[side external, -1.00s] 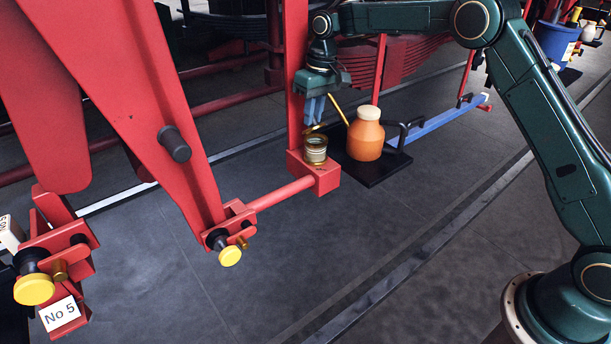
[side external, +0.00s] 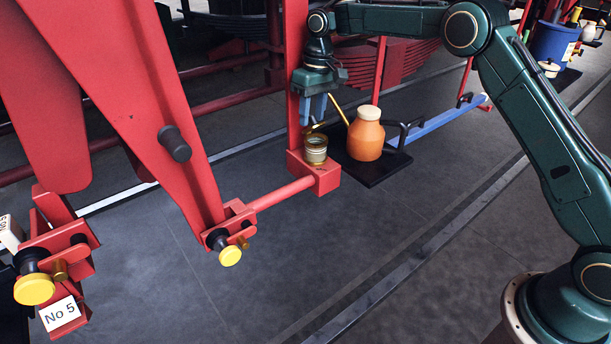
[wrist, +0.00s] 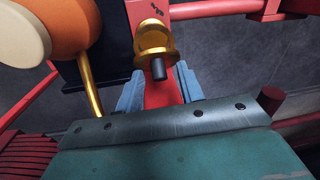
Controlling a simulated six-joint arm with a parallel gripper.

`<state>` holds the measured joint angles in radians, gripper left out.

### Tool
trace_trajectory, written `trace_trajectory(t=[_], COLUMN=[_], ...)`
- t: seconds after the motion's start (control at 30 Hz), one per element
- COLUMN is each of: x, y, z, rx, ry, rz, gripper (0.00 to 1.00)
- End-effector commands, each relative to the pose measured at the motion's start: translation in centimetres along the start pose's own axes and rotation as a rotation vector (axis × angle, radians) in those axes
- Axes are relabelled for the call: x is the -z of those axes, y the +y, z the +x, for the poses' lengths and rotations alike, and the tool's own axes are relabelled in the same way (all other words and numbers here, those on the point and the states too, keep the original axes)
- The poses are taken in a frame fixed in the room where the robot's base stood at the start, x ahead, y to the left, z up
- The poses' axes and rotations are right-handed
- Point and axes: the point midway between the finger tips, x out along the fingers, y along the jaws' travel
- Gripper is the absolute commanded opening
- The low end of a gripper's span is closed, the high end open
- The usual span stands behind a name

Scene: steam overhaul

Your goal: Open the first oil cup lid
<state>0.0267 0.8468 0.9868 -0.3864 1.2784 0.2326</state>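The brass oil cup (side external: 316,152) stands on a red block at the end of a red bar in the side view. Its brass lid appears as a thin raised rim at the cup's back edge; how far it is open is hard to tell. The wrist view shows the brass cup and lid (wrist: 154,38) with a dark knob (wrist: 158,68) pointing towards me. My gripper (side external: 313,121) is just above and behind the cup. In the wrist view its two blue-grey fingers (wrist: 160,82) are apart, with the knob just beyond their tips, apparently between them. I see no grip on it.
An orange oil can (side external: 366,137) with a cream cap and brass spout (side external: 339,108) stands on a black tray (side external: 374,174) close right of my gripper. A red upright (side external: 296,60) is close on the left. A blue bar (side external: 440,122) lies further right. The front floor is clear.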

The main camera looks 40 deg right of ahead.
Motion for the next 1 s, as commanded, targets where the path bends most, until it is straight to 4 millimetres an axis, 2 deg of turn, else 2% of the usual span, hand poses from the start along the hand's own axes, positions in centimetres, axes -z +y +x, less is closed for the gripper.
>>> trace_trajectory(t=[0.43,1.0], x=[-0.3,-1.3], y=[-0.2,-0.1], z=[0.1,0.5], rx=[0.004,-0.018], ry=[0.040,0.194], rz=[-0.002,-0.019], gripper=[0.38,0.38])
